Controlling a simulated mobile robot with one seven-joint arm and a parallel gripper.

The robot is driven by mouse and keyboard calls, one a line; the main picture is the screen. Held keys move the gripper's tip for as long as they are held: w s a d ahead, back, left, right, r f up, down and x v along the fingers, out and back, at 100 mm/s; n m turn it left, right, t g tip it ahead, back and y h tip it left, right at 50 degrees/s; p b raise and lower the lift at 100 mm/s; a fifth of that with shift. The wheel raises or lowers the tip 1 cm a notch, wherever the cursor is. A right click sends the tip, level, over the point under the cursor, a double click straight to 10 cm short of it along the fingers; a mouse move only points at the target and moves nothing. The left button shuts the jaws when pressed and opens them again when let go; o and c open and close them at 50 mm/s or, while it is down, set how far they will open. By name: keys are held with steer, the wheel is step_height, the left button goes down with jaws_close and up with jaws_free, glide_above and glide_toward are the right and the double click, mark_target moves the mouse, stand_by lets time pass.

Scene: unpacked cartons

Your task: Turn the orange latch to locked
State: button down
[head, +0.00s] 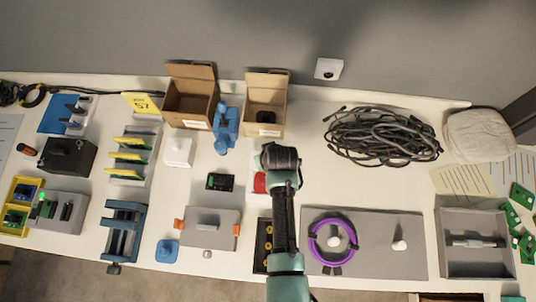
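A grey case (205,222) with a handle bar on its top lies at the front middle of the table. It has an orange latch (178,224) on its left side and another orange latch (237,230) on its right side. Both are small, and I cannot tell whether either is locked. My arm reaches in from the front edge, right of the case. My gripper (280,156) is at its far end, above and behind the case and apart from both latches. Its fingers are hidden, so I cannot tell whether it is open.
A red object (260,183) shows partly beside my arm. A black tray (262,245) lies between the case and my arm. A blue block (167,251) and a blue vise (123,232) stand left of the case. Open cartons (190,105) and a cable coil (380,136) lie behind.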

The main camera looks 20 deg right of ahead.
stand_by(0.4)
steer(key=c, duration=0.6)
jaws_free()
steer(key=v, duration=1.3)
